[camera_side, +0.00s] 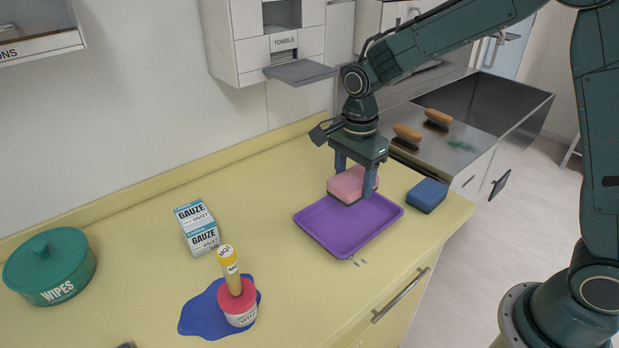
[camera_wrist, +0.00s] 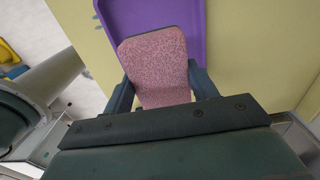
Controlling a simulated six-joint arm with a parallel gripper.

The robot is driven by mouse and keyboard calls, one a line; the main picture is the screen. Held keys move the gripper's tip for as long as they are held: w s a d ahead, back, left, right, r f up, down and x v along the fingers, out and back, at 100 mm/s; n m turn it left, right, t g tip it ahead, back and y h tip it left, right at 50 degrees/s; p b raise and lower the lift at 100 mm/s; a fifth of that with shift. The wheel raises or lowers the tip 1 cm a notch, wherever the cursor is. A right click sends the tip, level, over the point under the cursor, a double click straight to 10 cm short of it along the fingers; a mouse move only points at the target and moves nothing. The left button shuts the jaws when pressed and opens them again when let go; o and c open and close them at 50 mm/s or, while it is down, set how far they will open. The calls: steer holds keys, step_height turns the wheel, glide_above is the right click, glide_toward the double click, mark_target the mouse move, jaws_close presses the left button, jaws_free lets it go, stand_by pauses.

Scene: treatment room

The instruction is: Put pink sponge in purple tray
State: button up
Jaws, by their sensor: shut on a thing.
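The pink sponge (camera_side: 348,182) has a dark underside and is between the fingers of my gripper (camera_side: 356,186), which is shut on it. The sponge is over the back part of the purple tray (camera_side: 312,226); I cannot tell whether it touches the tray floor. In the wrist view the sponge (camera_wrist: 155,62) fills the space between the two fingers of my gripper (camera_wrist: 160,82), and the purple tray (camera_wrist: 112,14) shows behind and beside it. The front of the tray is empty.
A blue sponge (camera_side: 427,195) lies right of the tray. A gauze box (camera_side: 198,228), a green wipes tub (camera_side: 50,268) and a red-and-white pot with a yellow-topped stick (camera_side: 238,302) on a blue patch (camera_side: 200,315) stand left. A metal sink with two brushes (camera_side: 407,133) is behind right.

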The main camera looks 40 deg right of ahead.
mark_target(354, 178)
steer(key=shift+f, duration=4.05)
steer(key=shift+f, duration=0.15)
steer(key=o, duration=0.9)
steer(key=shift+o, duration=0.2)
step_height(354, 178, up, 12)
steer(key=shift+f, duration=0.1)
steer(key=shift+r, duration=0.3)
